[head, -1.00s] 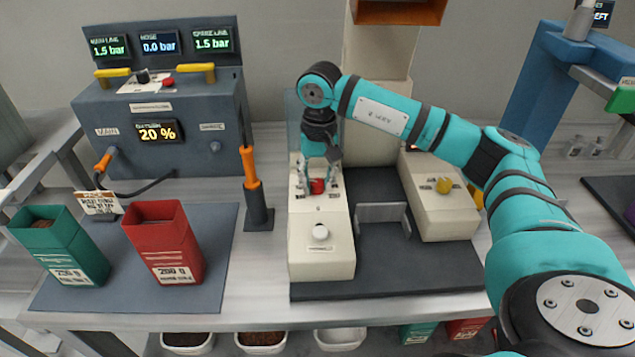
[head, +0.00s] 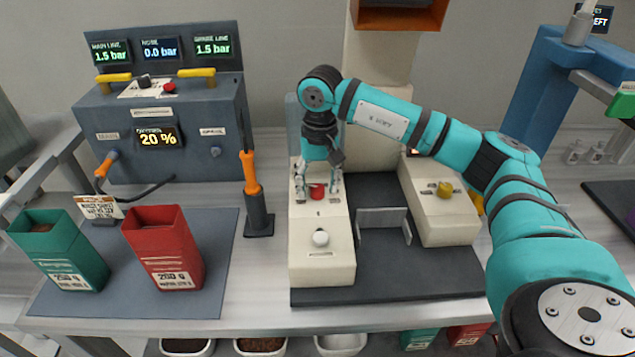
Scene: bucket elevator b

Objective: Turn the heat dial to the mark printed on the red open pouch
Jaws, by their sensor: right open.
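A red dial (head: 317,192) sits on the top of a cream sealer body (head: 322,262). My right gripper (head: 317,188) points down over it, open, with one finger on each side of the dial. Whether the fingers touch it I cannot tell. The red open pouch (head: 163,247) stands upright on the dark mat at the left. Its white label (head: 174,281) reads about 260 g on top; the smaller line below is too small to read. My left gripper is not in view.
A green open pouch (head: 62,250) stands left of the red one. A yellow knob (head: 444,189) is on the right cream block. An orange-handled tool (head: 252,175) stands left of the sealer. A grey gas console (head: 158,125) is behind.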

